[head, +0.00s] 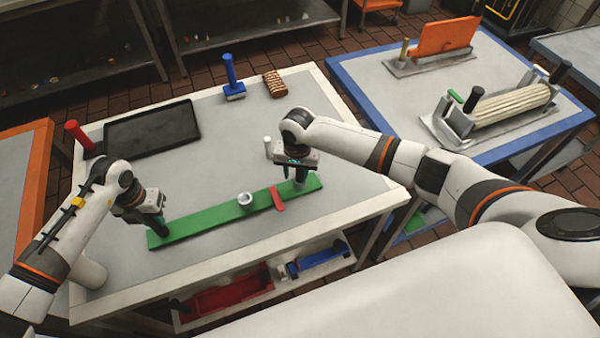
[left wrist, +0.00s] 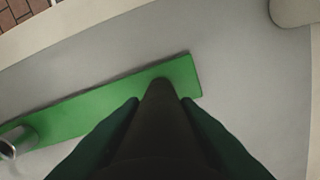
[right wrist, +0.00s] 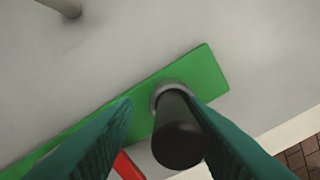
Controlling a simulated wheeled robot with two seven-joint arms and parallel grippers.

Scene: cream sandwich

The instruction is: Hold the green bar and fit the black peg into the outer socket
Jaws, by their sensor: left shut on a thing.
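The green bar (head: 205,222) lies flat on the table. My left gripper (head: 158,215) is shut on a dark upright post (left wrist: 158,100) at the bar's left end. The black peg (right wrist: 178,140) stands at the grey ring of the outer socket (right wrist: 160,94), at the bar's right end, and seems to be in it; its depth is hidden. My right gripper (right wrist: 160,100) is open around the peg. Its right finger is close to or touching the peg, and a gap shows on the left. Another grey socket (head: 245,199) sits mid-bar, with a red piece (head: 277,199) beside it.
A black tray (head: 150,135), a blue-handled tool (head: 231,78) and a brown ridged block (head: 275,84) lie at the back. A white post (head: 267,147) stands behind the bar. A blue-edged table (head: 365,75) is to the right. The table's middle is clear.

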